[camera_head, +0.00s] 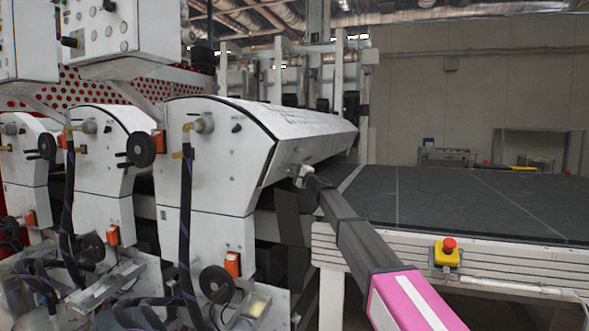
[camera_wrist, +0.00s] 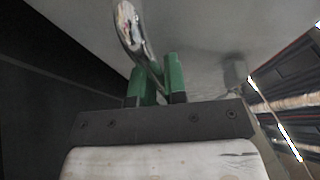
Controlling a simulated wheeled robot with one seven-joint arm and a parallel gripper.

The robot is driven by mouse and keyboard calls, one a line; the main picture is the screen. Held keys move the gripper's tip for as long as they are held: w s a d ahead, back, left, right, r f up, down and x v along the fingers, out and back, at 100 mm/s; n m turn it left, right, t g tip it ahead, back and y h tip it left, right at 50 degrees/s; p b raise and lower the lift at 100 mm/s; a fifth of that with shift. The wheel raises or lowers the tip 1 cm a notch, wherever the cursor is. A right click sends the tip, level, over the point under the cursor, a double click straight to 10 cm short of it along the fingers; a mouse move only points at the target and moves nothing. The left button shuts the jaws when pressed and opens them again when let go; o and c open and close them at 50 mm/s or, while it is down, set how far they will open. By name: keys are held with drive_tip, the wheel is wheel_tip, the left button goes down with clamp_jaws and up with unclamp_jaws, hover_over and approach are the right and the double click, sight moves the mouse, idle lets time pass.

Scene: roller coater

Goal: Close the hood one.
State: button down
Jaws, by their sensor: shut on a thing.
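The nearest hood (camera_head: 285,140) is a long white cover on the right-hand roller unit, beside the dark conveyor. Its lower front edge sits near the level of the conveyor. My gripper (camera_head: 299,176) is at that hood's lower front edge, at the end of my dark arm. In the wrist view, the green fingers (camera_wrist: 159,82) are shut on a worn metal handle (camera_wrist: 131,32). The handle stands out from the pale hood surface (camera_wrist: 205,40). The gripper hides part of the handle, and the hood's far end is small in view.
Two similar white units (camera_head: 103,165) stand to the left, with hoses and black handwheels (camera_head: 141,149). The dark conveyor bed (camera_head: 455,200) spreads to the right. A red emergency button on a yellow box (camera_head: 447,253) is on the conveyor's front rail.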

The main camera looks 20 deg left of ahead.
drive_tip(key=shift+a+f, duration=0.2)
drive_tip(key=shift+f, duration=0.4)
drive_tip(key=c, duration=1.4)
unclamp_jaws()
drive_tip(key=shift+f, duration=0.1)
drive_tip(key=shift+c, duration=0.2)
drive_tip(key=shift+a, duration=0.1)
drive_tip(key=v, duration=1.1)
drive_tip(key=shift+r, duration=0.3)
